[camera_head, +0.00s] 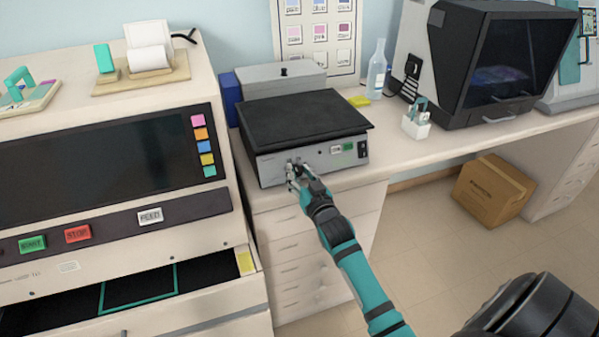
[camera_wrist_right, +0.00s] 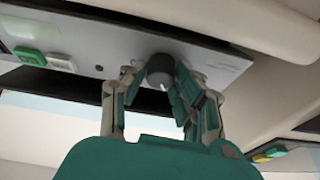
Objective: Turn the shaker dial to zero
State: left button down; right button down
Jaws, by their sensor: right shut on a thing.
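The shaker is a flat grey box with a black top plate (camera_head: 300,117) on the counter in the head view. Its front panel (camera_head: 330,155) carries a green button, a white label and a black switch at the right. My right gripper (camera_head: 294,170) is at the left part of this panel. In the right wrist view the dark round dial (camera_wrist_right: 160,70) with a light pointer mark sits between the fingers of my right gripper (camera_wrist_right: 158,84), which are shut on it. The fingers partly hide the dial in the head view. My left gripper is not in view.
A large staining machine with a dark screen (camera_head: 100,160) and coloured buttons stands close on the left. A white holder (camera_head: 416,126), a bottle (camera_head: 377,70) and a black-fronted device (camera_head: 500,65) stand right of the shaker. A cardboard box (camera_head: 493,190) is on the floor.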

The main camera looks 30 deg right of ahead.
jog(key=n+y+p, duration=0.1)
jog(key=n, duration=0.2)
jog(key=n+y+p, duration=0.1)
jog(key=n+p, duration=0.1)
jog(key=n, duration=0.1)
jog(key=shift+d+r+n+y, duration=0.1)
jog(key=shift+r+n+y, duration=0.1)
jog(key=shift+n+y, duration=0.15)
jog(key=shift+f+n+g+y+p, duration=0.1)
jog(key=shift+n+g+y+p, duration=0.1)
jog(key=shift+n+y+p, duration=0.65)
jog(key=shift+n+g+y+p, duration=0.15)
jog(key=shift+n+p, duration=0.25)
jog(key=shift+n, duration=0.8)
jog(key=shift+f, duration=0.1)
jog(key=c, duration=1)
grip_release()
jog(key=shift+s, duration=0.1)
jog(key=s+r, duration=0.1)
jog(key=s, duration=1)
jog(key=shift+s+d+r, duration=0.25)
jog(key=shift+s, duration=0.15)
jog(key=shift+f, duration=0.1)
